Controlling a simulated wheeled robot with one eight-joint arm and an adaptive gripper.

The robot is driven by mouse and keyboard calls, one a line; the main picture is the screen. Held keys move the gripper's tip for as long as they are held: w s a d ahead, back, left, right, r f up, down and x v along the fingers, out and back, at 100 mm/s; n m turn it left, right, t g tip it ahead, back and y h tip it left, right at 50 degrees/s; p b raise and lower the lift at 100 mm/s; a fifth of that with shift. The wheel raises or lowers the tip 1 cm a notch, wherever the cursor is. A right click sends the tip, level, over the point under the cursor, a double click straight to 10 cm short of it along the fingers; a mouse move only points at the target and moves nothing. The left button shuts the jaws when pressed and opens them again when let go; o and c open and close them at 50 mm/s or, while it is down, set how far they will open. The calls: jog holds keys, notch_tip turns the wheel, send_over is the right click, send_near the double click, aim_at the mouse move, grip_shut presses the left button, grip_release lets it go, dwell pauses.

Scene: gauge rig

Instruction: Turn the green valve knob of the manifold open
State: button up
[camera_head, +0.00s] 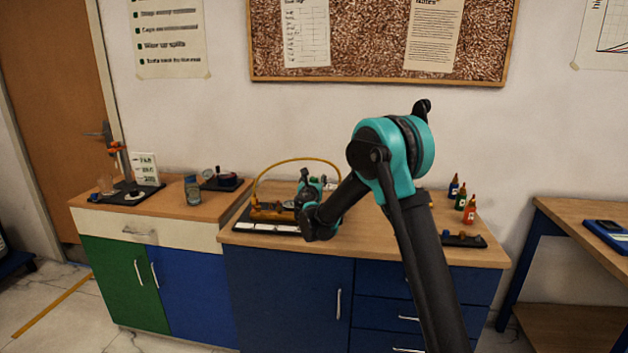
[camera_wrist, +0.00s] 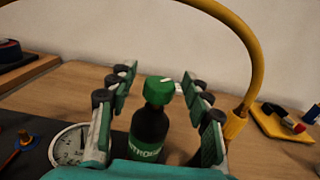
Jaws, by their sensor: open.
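The green knob (camera_wrist: 159,89) with a white mark on its top sits on a dark upright cylinder (camera_wrist: 150,131) in the wrist view. The cylinder has a green label, only partly readable. My gripper (camera_wrist: 158,75) is open, with one finger to the left of the knob and one to the right. Gaps show on both sides, and I cannot tell any contact. In the head view my arm reaches over the brass-coloured manifold (camera_head: 270,211) on the counter and hides part of it. The knob cannot be made out clearly there.
A yellow hose (camera_wrist: 258,62) arches over the rig and comes down at the right of my gripper. A round white gauge (camera_wrist: 70,146) lies close by my left finger. Several small bottles (camera_head: 460,201) stand at the counter's right, with bare wood between.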

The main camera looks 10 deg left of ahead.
jog(key=shift+w, duration=0.15)
jog(key=shift+c, duration=0.2)
grip_shut()
jog(key=shift+d+n+y, duration=0.1)
jog(key=shift+n+y, duration=0.3)
jog(key=shift+y, duration=0.2)
jog(key=n+y, duration=0.2)
jog(key=y, duration=0.2)
jog(key=shift+d+n+g, duration=0.1)
jog(key=shift+n+g, duration=0.2)
jog(key=shift+g, duration=0.1)
jog(key=n+g+y, duration=0.2)
jog(key=y, duration=0.1)
jog(key=n+g+y, duration=0.2)
jog(key=n+y, duration=0.1)
jog(key=y, duration=0.1)
jog(key=shift+n+g+y, duration=0.3)
jog(key=shift+n+g, duration=0.1)
jog(key=shift+g, duration=0.1)
